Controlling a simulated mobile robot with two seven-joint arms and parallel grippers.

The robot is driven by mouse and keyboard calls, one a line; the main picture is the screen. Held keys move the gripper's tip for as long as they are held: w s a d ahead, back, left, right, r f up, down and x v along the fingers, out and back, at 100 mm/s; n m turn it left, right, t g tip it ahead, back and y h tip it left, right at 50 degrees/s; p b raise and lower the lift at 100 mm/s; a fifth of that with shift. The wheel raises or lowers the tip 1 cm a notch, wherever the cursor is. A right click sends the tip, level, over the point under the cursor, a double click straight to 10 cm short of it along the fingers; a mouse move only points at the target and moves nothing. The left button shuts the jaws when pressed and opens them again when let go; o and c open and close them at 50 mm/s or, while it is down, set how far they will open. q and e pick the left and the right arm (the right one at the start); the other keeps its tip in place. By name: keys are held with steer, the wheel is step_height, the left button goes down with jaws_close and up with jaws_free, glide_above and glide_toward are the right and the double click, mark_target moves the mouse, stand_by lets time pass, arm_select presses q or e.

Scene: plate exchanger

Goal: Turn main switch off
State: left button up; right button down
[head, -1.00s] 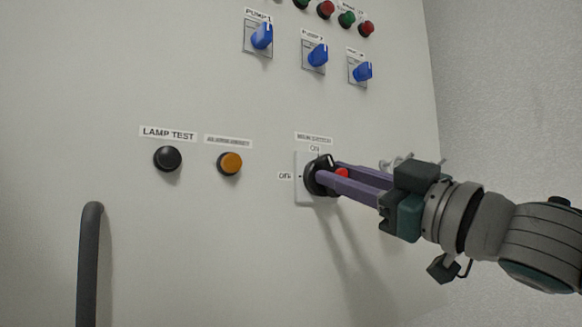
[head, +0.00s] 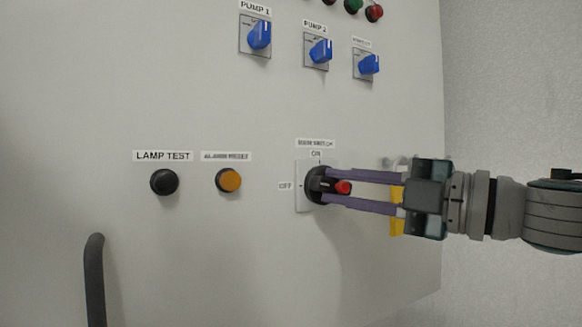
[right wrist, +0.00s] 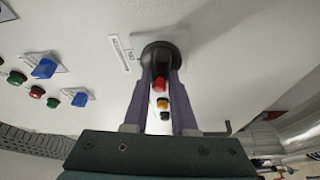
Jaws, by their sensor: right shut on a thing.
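My left gripper is not in view.
An orange alarm reset button (head: 229,180) and a black lamp test button (head: 164,182) lie left of the switch. Blue pump knobs (head: 320,51) are above. A grey handle (head: 94,280) stands out at lower left. The cabinet's edge is at the right.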

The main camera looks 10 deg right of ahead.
steer(key=shift+r+n+g+h+p, duration=0.1)
steer(key=shift+n+g+h+p, duration=0.2)
steer(key=shift+n+p, duration=0.75)
steer(key=c, duration=0.7)
jaws_free()
steer(key=b+v, duration=0.7)
steer(key=v, duration=0.3)
